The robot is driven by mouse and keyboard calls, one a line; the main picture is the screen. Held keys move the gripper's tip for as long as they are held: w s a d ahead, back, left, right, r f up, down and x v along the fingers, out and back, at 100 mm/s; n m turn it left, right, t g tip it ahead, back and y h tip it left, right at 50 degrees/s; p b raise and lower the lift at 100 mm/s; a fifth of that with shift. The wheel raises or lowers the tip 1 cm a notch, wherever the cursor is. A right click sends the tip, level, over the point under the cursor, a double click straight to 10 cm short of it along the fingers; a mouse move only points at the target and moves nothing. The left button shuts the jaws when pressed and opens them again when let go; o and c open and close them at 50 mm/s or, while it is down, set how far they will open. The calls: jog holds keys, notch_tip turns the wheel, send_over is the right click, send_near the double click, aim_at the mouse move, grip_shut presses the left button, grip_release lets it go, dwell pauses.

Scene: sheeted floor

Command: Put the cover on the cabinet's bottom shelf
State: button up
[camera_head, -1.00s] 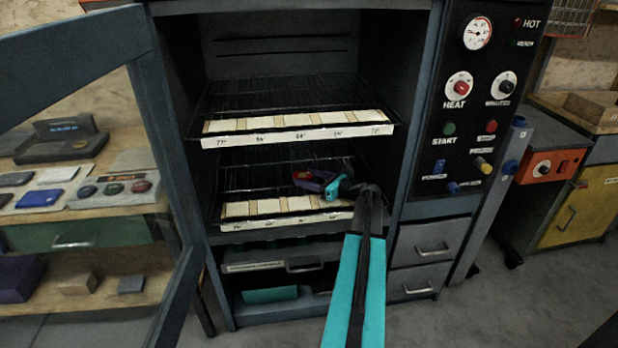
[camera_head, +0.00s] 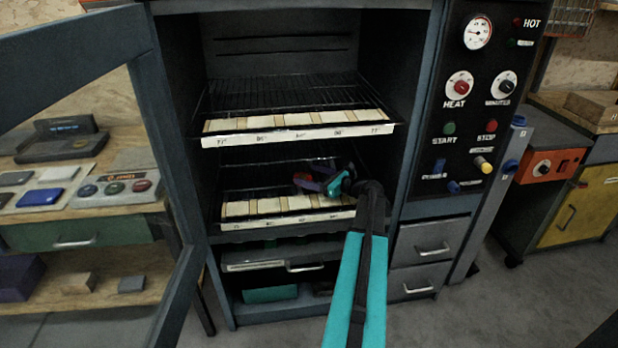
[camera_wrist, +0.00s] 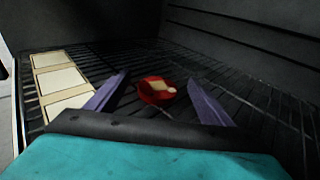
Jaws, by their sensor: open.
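The cabinet (camera_head: 207,200) stands with its glass door (camera_head: 150,90) swung open to the left. Its bottom rack (camera_head: 240,180) is a dark wire shelf with cream tiles along the front edge. A small red round piece with a pale patch, apparently the cover (camera_wrist: 157,90), lies on the wire rack in the wrist view; it is a small red spot in the head view (camera_head: 300,177). My gripper (camera_wrist: 157,80) is open, its two purple fingers on either side of the red piece with gaps between. In the head view my gripper (camera_head: 317,175) reaches inside above the bottom rack.
The upper rack (camera_head: 300,135) sits close above my gripper. The cabinet's side wall and back wall (camera_wrist: 250,30) bound the space. A control panel (camera_head: 475,110) is at the right. The rack around the red piece looks clear.

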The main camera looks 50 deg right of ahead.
jog(key=s, duration=0.3)
jog(key=s+r, duration=0.1)
jog(key=s, duration=0.3)
jog(key=s+d, duration=0.1)
jog(key=s, duration=0.3)
jog(key=shift+r, duration=0.35)
jog(key=shift+a, duration=0.1)
